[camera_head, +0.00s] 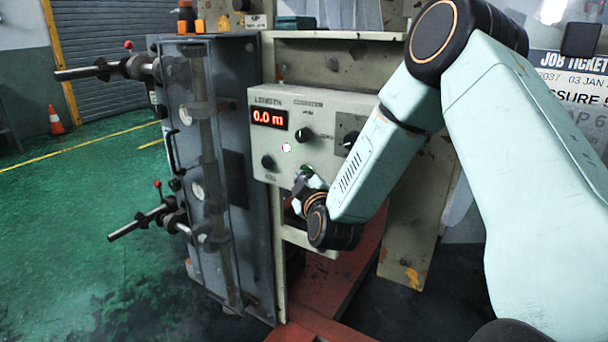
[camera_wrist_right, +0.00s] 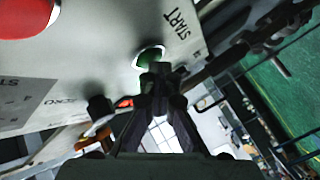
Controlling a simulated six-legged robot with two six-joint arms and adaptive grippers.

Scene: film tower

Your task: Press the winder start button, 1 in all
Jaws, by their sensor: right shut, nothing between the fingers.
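The winder's control panel (camera_head: 270,150) is a cream box with a red "0.0 m" length display (camera_head: 269,118) and black knobs. The green start button (camera_wrist_right: 150,56) shows in the right wrist view beside the word START; in the head view it is a small green spot (camera_head: 307,169) on the lower panel, partly hidden by my gripper. My right gripper (camera_wrist_right: 158,72) is shut and empty, its fingertips at the green button's lower edge in the picture; I cannot tell whether they touch it. The right gripper also shows in the head view (camera_head: 307,180). My left gripper is not in view.
A large red button (camera_wrist_right: 28,15) sits near the start button in the wrist view. A grey hinged door or frame with steel shafts (camera_head: 140,218) stands left of the panel. Green floor (camera_head: 60,200) with an orange cone (camera_head: 56,122) lies open at left.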

